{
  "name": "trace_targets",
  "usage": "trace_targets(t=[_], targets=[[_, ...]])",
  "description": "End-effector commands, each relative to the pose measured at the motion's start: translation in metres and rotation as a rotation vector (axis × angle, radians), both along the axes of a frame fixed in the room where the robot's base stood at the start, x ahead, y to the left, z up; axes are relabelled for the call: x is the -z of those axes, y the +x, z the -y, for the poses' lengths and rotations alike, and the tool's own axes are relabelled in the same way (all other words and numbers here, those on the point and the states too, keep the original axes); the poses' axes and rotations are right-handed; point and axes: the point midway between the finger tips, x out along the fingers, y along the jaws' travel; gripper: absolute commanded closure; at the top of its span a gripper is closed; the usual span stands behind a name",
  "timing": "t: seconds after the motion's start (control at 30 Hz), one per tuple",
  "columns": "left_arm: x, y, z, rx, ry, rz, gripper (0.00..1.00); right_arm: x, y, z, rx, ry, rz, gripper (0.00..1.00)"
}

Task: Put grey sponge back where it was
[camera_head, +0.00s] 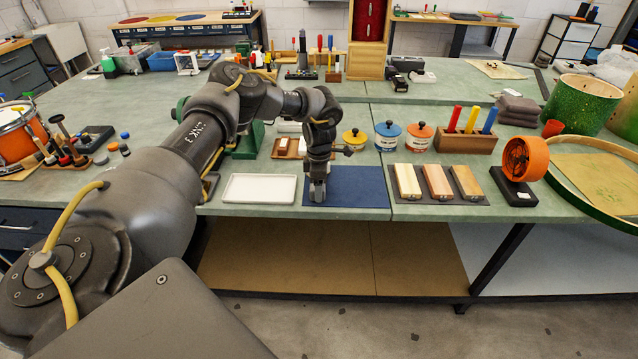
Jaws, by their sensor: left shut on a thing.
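My left gripper (317,186) points down over the left part of a blue mat (358,187) at the front edge of the bench. It is shut on a small grey thing that looks like the grey sponge; the fingers hide most of it, and I cannot tell whether it touches the mat. A white rectangular tray (259,188) lies just left of the mat and looks empty. A brown tray (288,148) with light pieces lies behind, partly hidden by my arm. My right gripper is not in view.
Right of the mat, wooden blocks (437,182) lie on a dark mat. Behind stand lidded tins (388,135) and a wooden holder (465,141) with coloured tubes. An orange round thing (524,158) and a large drum hoop (595,205) are at right.

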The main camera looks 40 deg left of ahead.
Motion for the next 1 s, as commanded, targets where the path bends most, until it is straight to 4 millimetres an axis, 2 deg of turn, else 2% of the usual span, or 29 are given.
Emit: trace_targets(t=[0.27,0.3,0.37,0.67,0.83,1.0], targets=[[0.004,0.0,0.0,-0.001,0.0,0.0,0.54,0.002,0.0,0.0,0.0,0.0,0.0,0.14],[0.003,0.0,0.0,-0.001,0.0,0.0,0.33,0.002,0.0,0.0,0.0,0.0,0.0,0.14],[0.003,0.0,0.0,-0.001,0.0,0.0,0.26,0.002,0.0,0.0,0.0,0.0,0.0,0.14],[0.0,0.0,0.0,0.0,0.001,0.001,0.26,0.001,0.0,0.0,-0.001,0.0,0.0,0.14],[-0.017,0.001,0.0,-0.001,-0.001,0.004,0.26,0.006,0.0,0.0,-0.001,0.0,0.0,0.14],[-0.054,0.002,0.0,0.0,-0.001,0.006,0.26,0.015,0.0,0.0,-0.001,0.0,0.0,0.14]])
